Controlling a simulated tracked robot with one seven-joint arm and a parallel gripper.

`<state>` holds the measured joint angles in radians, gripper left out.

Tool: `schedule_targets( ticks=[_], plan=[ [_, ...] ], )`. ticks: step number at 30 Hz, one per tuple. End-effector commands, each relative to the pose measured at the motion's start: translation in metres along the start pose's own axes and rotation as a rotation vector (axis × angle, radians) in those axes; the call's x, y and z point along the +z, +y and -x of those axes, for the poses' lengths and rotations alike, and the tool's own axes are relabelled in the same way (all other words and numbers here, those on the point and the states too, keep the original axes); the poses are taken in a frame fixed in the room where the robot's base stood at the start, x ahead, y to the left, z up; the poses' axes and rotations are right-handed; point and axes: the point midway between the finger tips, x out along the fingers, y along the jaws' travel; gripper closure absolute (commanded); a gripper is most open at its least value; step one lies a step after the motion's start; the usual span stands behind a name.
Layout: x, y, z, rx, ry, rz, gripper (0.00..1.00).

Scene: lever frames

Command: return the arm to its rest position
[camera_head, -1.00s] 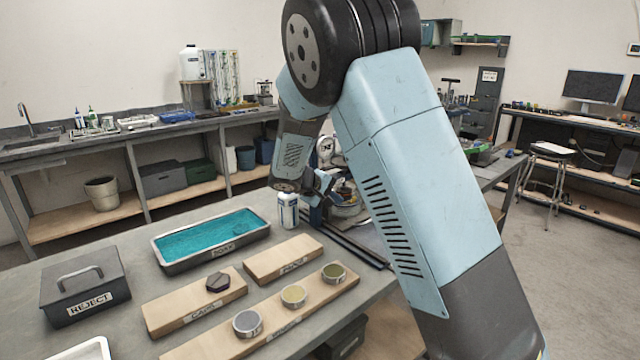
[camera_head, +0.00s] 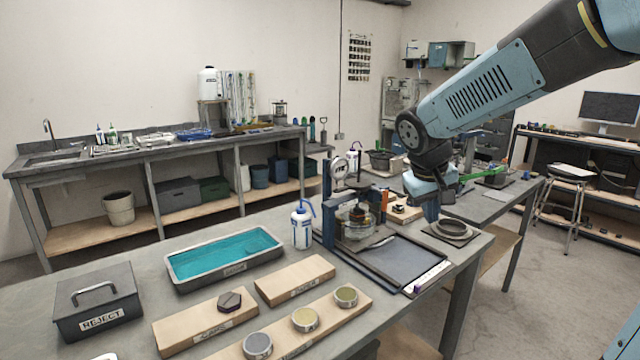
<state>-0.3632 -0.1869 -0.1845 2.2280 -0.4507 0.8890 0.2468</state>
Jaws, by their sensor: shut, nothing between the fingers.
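My arm (camera_head: 480,98) reaches in from the upper right and bends down at a dark joint. My gripper (camera_head: 432,210) hangs below that joint, pointing down near the right end of the bench, by the grey round ring piece (camera_head: 451,230). Its fingers are small and dark here; it is shut and holds nothing. I cannot tell its exact height above the bench.
The bench holds a lever frame (camera_head: 328,205) with a dark tray, a white bottle (camera_head: 302,226), a teal-filled tray (camera_head: 180,284), a REJECT box (camera_head: 75,330) and wooden boards (camera_head: 290,282) with round pieces. A stool (camera_head: 560,205) stands at right.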

Motion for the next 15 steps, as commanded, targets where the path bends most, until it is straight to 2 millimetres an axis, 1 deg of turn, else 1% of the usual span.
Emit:
schedule_targets(
  ticks=[1,6,10,15],
  plan=[
    [0.012,0.005,0.009,-0.019,0.012,-0.023,1.0],
    [0.051,0.01,0.031,-0.086,0.046,-0.083,1.0],
    [0.081,0.009,0.047,-0.131,0.077,-0.124,1.0],
    [0.117,0.004,0.065,-0.18,0.124,-0.175,1.0]
  ],
)
